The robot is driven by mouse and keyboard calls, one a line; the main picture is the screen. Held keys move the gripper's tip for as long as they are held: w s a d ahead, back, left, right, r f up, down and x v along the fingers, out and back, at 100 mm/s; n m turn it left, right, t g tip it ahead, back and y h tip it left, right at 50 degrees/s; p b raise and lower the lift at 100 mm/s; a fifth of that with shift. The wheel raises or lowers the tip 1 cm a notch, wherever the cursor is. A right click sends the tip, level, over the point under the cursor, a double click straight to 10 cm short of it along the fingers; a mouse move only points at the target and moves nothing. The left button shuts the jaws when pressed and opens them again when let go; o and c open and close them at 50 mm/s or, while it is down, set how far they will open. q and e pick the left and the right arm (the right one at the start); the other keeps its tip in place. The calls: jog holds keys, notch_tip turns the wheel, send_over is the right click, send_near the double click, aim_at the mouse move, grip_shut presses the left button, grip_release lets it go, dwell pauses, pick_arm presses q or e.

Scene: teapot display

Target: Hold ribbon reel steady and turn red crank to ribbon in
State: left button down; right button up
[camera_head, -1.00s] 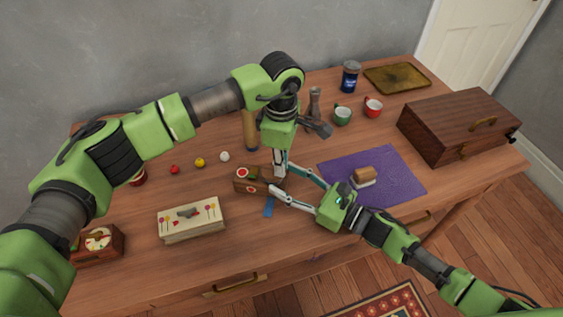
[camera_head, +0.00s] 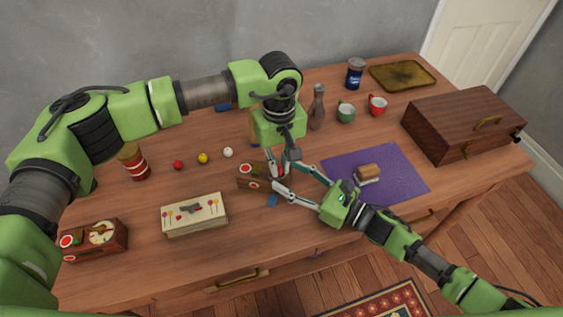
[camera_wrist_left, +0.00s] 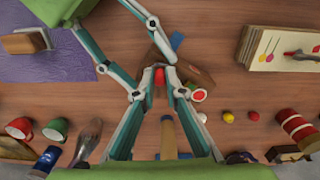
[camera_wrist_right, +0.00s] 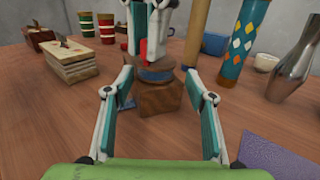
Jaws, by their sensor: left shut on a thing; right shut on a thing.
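The ribbon reel, on a small wooden base (camera_head: 252,178), stands near the table's middle; the base shows in the right wrist view (camera_wrist_right: 160,98) with a blue-wound spool (camera_wrist_right: 155,75) on top. The red crank (camera_wrist_right: 143,48) stands up from the spool and shows in the left wrist view (camera_wrist_left: 159,76). A blue ribbon end (camera_head: 272,200) lies on the table before the base. My left gripper (camera_wrist_left: 159,88) comes from above and is shut on the red crank. My right gripper (camera_wrist_right: 157,74) comes from the front right and is shut on the reel, partly hiding it.
A cream box (camera_head: 195,213) lies left of the reel, with small balls (camera_head: 203,158) behind it. A purple mat (camera_head: 400,180) with a small brown-and-white block (camera_head: 368,174) is at the right. A patterned cylinder (camera_wrist_right: 245,40) and a vase (camera_wrist_right: 290,70) stand behind the reel.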

pick_arm(q)
jog(key=m, duration=0.4)
jog(key=shift+a+m, duration=0.3)
jog(key=shift+a, duration=0.1)
jog(key=m, duration=0.3)
jog(key=shift+a+m, duration=0.3)
jog(key=shift+m, duration=0.1)
jog(key=m, duration=0.3)
jog(key=shift+w+a, duration=0.15)
jog(key=shift+a, duration=0.15)
jog(key=shift+w+a+m, duration=0.1)
jog(key=shift+m, duration=0.9)
jog(key=shift+w+a+m, duration=0.1)
jog(key=shift+m, duration=0.9)
jog(key=c, duration=2.1)
grip_release()
jog(key=shift+r, duration=0.15)
